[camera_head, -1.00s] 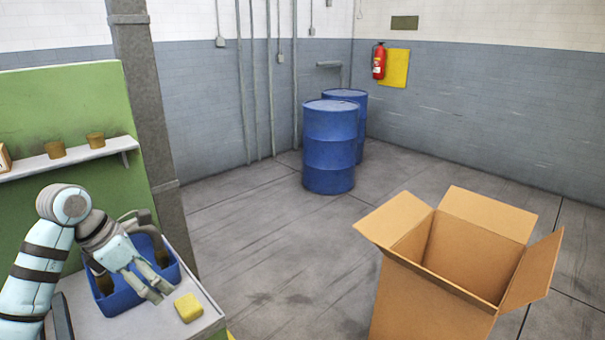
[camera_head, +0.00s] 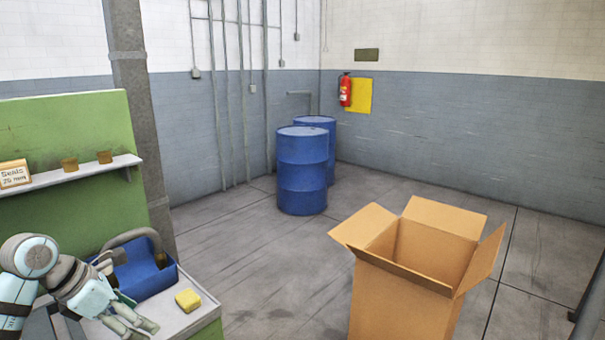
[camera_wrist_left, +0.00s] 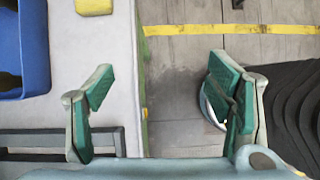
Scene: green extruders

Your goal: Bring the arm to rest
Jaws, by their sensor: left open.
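My left arm comes in from the left edge of the head view, over the front of the work table (camera_head: 200,320). My left gripper (camera_head: 146,330) is open and empty, low in front of the blue tote (camera_head: 150,278) and left of a yellow block (camera_head: 188,300). In the left wrist view the green-padded fingers of the left gripper (camera_wrist_left: 160,105) stand wide apart with nothing between them. They straddle the table edge, one over the table and one over the floor. My right gripper does not show.
A green panel with a shelf (camera_head: 85,170) stands behind the table, beside a grey column (camera_head: 140,130). An open cardboard box (camera_head: 405,305) stands on the floor to the right. Blue barrels (camera_head: 302,175) are farther back. Floor between table and box is clear.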

